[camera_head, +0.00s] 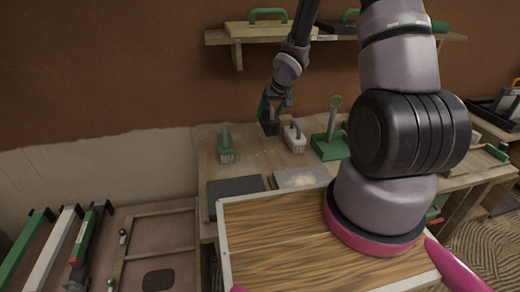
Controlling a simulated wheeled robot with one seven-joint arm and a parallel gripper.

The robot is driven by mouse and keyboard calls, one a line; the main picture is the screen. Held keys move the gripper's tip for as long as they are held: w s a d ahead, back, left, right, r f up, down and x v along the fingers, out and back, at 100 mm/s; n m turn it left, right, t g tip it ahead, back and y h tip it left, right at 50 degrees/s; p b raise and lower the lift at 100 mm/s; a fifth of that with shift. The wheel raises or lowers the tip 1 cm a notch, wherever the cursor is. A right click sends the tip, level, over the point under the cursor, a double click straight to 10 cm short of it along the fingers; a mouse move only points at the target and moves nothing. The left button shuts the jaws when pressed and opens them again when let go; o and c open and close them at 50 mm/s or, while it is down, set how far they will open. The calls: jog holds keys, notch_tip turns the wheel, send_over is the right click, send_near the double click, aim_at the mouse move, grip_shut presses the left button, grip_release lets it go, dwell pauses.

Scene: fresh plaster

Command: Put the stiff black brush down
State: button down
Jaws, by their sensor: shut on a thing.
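My gripper (271,105) is above the back of the wooden workbench (238,172), near the wall. It is shut on the stiff black brush (270,127), a small dark block below the fingers. The fingers and brush are small and dark, so the exact grip is hard to see. I cannot tell whether the brush's underside touches the bench. A green block brush (226,150) stands to its left. A pale brush with a grey handle (293,137) stands close on its right.
A green tool with an upright handle (329,144) stands farther right. A dark flat slab (236,186) and a grey slab with a pale heap (301,178) lie at the bench front. A wall shelf (238,44) hangs above. Bare bench shows between the brushes and slabs.

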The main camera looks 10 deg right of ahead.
jog(key=a, duration=0.1)
jog(key=w+a, duration=0.1)
jog(key=shift+w+a+f, duration=0.1)
jog(key=shift+a, duration=0.25)
notch_tip(320, 180, down, 10)
jog(key=shift+r, duration=0.1)
grip_release()
